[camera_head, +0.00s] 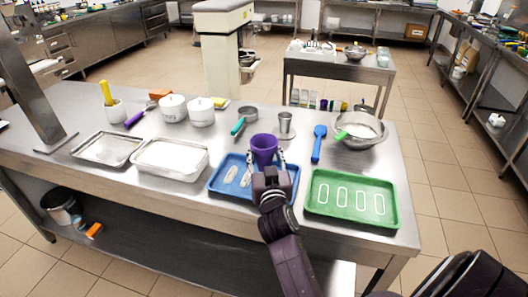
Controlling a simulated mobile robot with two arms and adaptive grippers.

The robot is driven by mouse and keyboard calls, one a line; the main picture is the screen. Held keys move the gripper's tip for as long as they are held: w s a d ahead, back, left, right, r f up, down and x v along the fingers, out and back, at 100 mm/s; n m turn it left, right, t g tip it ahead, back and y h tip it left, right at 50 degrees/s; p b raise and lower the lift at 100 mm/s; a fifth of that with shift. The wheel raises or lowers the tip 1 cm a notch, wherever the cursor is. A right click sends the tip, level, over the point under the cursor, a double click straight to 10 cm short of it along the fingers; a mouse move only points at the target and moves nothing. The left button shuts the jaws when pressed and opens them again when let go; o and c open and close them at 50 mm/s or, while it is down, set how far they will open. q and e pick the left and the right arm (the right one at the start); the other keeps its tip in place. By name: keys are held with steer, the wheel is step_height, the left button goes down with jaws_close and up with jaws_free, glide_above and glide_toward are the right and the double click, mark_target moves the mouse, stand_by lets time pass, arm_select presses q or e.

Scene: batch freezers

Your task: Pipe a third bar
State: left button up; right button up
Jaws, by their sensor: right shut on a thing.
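My right gripper (266,166) is shut on a purple cup-shaped piping vessel (264,146), held upright over the blue tray (294,178). Two pale bars, (231,174) and (247,176), lie side by side in the left part of the blue tray. The gripper and wrist hide the tray's middle, and the vessel's lower end is hidden. A green tray (352,211) to the right bears several white rounded outlines in a row. My left gripper is not in view.
Bare table surrounds the green tray.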

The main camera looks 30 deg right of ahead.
mark_target(267, 136)
steer(key=shift+d, duration=0.1)
stand_by(0.5)
steer(key=shift+w+d, duration=0.8)
steer(key=shift+d, duration=0.05)
stand_by(0.6)
step_height(267, 136, up, 5)
steer(key=p, duration=0.4)
steer(key=shift+f, duration=0.15)
